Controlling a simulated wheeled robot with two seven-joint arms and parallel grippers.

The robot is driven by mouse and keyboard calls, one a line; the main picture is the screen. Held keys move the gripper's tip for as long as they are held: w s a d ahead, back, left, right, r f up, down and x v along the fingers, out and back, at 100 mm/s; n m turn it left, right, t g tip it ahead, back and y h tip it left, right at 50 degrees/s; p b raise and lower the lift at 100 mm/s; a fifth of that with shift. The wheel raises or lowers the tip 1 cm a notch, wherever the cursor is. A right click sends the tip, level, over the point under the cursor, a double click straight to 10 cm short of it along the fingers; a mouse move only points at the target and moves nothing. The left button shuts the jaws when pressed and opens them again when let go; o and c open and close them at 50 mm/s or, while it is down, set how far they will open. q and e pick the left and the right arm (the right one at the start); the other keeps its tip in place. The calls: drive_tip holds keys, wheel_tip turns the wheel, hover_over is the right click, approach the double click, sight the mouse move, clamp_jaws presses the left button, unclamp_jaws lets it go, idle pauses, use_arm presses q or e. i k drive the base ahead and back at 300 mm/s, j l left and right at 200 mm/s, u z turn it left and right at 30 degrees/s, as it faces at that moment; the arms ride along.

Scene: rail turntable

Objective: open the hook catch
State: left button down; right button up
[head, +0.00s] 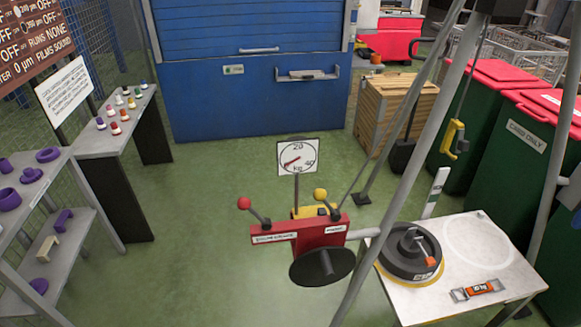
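A yellow hook (454,138) hangs at the right from a thin dark line, beside a grey slanting pole and in front of the green bins. It is small here, and I cannot tell whether its catch is open or shut. A red block (305,232) with white labels stands at the lower middle. It carries two levers, one with a red knob (244,204) and one with a yellow knob (320,194), and a black disc (321,267) in front. A white dial (297,158) marked in kg stands above it. Neither of my grippers shows.
A white table (425,303) at the lower right holds a black round weight (410,253) and an orange-labelled piece (479,290). Grey poles (422,145) cross the right side. Shelves (65,245) with purple parts stand left. Green floor (200,240) is clear between.

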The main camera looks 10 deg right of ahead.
sight(462, 144)
drive_tip(key=z, duration=1.3)
